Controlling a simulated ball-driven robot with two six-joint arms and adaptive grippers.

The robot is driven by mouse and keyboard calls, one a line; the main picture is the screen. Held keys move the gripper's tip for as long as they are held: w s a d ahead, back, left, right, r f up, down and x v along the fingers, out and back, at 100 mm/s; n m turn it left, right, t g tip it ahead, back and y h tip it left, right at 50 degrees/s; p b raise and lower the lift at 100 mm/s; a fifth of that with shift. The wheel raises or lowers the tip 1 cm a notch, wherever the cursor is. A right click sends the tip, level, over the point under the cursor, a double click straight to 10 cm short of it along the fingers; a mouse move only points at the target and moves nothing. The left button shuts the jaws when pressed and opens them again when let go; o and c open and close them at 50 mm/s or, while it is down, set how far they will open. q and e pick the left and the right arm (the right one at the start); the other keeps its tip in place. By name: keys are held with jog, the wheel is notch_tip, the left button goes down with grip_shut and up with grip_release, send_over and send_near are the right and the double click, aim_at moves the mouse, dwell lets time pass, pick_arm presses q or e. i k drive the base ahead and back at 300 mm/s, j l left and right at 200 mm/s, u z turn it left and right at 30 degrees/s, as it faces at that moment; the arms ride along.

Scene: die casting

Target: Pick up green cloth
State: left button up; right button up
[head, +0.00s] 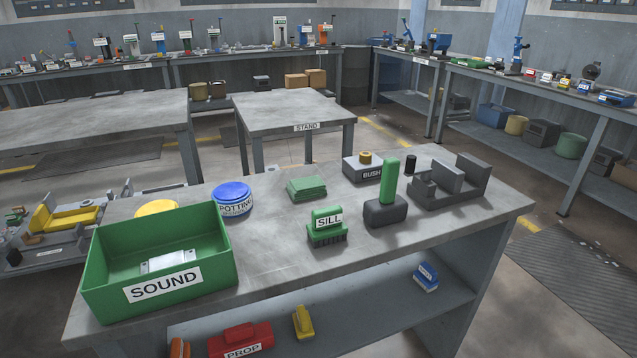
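The green cloth (307,188) lies folded in a flat stack on the near grey workbench (285,262). It sits near the bench's back edge, right of the blue POTTING tin (233,198) and left of the BUSH block (362,170). A green SILL brush (327,227) stands in front of it, apart from it. Nothing covers the cloth. Neither of my grippers shows in the head view.
A green SOUND bin (160,262) holding a pale metal part fills the bench's left end. A green-handled dark block (387,205) and a grey fixture (450,182) stand at right. The bench's front middle is bare. A STAND table (290,110) is behind.

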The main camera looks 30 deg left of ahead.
aim_at(308, 188)
jog(key=z, duration=4.95)
jog(key=u, duration=5.85)
jog(key=l, duration=0.3)
jog(key=i+l, duration=0.15)
jog(key=l+u, duration=0.05)
jog(key=l, duration=0.05)
